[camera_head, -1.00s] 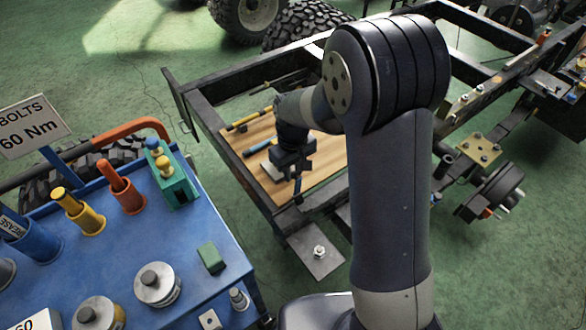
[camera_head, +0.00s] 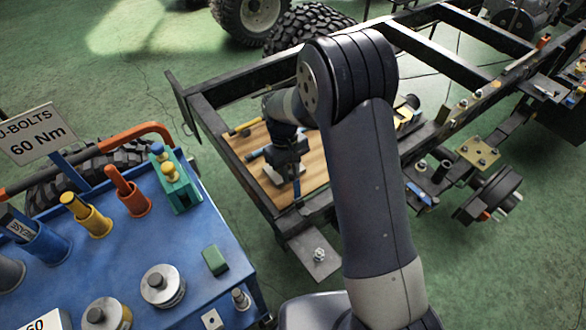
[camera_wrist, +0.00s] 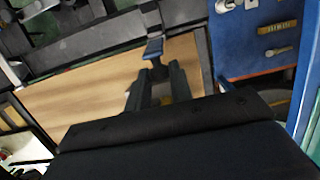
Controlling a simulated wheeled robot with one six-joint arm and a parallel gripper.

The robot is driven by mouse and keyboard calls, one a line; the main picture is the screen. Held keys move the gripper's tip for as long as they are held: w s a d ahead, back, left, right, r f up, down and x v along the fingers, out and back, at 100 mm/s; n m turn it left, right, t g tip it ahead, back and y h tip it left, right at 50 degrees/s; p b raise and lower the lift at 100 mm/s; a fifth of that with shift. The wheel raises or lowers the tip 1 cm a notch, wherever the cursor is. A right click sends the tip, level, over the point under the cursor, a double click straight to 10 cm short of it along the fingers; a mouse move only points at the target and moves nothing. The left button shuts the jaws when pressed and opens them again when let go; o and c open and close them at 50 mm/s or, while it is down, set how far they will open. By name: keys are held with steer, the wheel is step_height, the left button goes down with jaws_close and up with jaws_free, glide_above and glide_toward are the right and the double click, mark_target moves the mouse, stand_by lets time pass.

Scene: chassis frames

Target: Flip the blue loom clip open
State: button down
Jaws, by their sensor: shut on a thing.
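The blue loom clip (camera_wrist: 153,48) shows in the wrist view as a short blue piece at my fingertips, over the dark frame rail at the board's edge. My gripper (camera_wrist: 157,72) is shut on it, its two dark fingers converging at the tips. In the head view my gripper (camera_head: 296,187) points down over the near part of the wooden board (camera_head: 314,165). There the clip cannot be made out clearly behind my wrist and fingers. Whether the clip is open or closed cannot be told.
The dark chassis frame (camera_head: 236,82) surrounds the board. Green floor lies around.

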steer(key=shift+w+a+f+g+h+p, duration=0.15)
steer(key=shift+w+a+g+h+p, duration=0.05)
steer(key=shift+w+g+h+p, duration=0.2)
steer(key=shift+w+a+f+g+h+p, duration=0.15)
steer(key=shift+w+a+g+h+p, duration=0.1)
steer(key=shift+g, duration=0.25)
steer(key=c, duration=1.3)
jaws_free()
steer(key=b+v, duration=0.1)
steer(key=v, duration=0.9)
steer(key=shift+r, duration=0.3)
steer(key=shift+w+f, duration=0.1)
steer(key=x, duration=1)
steer(key=shift+d+f+p, duration=0.1)
steer(key=shift+f+p, duration=0.2)
steer(key=shift+p, duration=0.05)
steer(key=shift+s+r, duration=0.1)
steer(key=shift+s, duration=0.15)
